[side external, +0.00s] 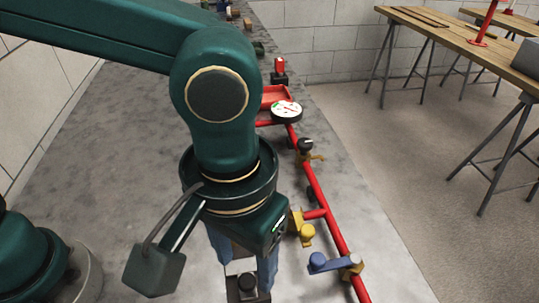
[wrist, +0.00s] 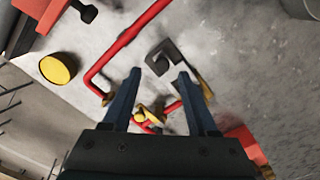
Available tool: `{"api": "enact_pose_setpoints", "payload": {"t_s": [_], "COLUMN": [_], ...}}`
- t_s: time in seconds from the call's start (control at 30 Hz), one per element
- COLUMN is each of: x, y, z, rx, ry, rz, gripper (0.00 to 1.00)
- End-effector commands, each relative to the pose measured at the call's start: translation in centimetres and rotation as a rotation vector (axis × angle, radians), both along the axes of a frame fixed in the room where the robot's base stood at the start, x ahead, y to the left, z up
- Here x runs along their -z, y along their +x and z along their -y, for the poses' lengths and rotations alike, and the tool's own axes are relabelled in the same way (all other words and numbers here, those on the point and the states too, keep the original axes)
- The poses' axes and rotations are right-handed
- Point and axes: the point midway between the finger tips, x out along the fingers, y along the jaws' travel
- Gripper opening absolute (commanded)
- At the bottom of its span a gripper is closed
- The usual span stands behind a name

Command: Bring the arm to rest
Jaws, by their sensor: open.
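My gripper (side external: 243,272) hangs over the grey bench, pointing down, at the bottom middle of the side view. Its two blue fingers are spread apart. In the wrist view my gripper (wrist: 159,80) shows as two separated fingers, with nothing held between them. A dark piece (side external: 246,287) shows below and between the fingers in the side view; I cannot tell how far below the fingertips it is. A dark angular piece (wrist: 163,57) lies just beyond the fingertips in the wrist view.
A red pipe (side external: 322,205) runs along the bench right of my gripper, with a yellow valve (side external: 304,233), a blue handle (side external: 328,262) and a white-faced gauge (side external: 286,110). The bench (side external: 110,150) is clear on the left.

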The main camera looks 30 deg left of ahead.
Motion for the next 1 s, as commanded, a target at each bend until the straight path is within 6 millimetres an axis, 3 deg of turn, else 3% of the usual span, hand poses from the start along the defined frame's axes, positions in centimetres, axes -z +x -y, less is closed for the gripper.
{"api": "enact_pose_setpoints", "payload": {"t_s": [0.37, 0.53, 0.73, 1.0], "x": [-0.5, -2.7, -6.9, -9.2], "y": [0.0, 2.3, 4.6, 3.5], "z": [-0.1, -1.6, -7.8, -16.0], "rx": [-0.003, -0.091, -0.262, -0.328], "ry": [0.000, -0.049, -0.123, -0.149], "rz": [0.000, 0.046, 0.152, 0.328], "gripper": [0.59, 0.59, 0.59, 0.59]}}
